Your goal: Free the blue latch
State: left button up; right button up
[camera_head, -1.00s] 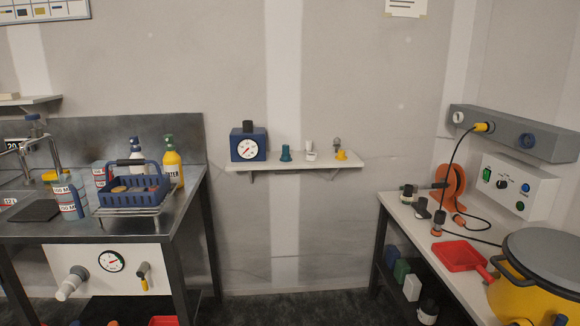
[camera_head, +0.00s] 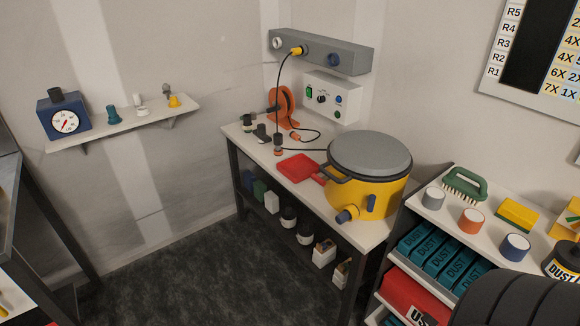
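A yellow drum (camera_head: 362,191) with a grey lid (camera_head: 370,152) and dark side handles stands on the right part of the white-topped bench (camera_head: 232,130). A small upright blue latch (camera_head: 371,204) sits on the front of its yellow wall, below the lid rim. I cannot tell whether the latch is fastened. Neither gripper shows in this view.
A red dustpan (camera_head: 297,167) lies beside the drum, with an orange reel (camera_head: 282,106) behind. A black cable hangs from the grey wall box (camera_head: 322,52). A shelf unit (camera_head: 432,213) stands to the right. The dark floor (camera_head: 200,280) in front is clear.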

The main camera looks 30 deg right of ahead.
aim_at(371, 199)
jog(key=z, duration=1.6)
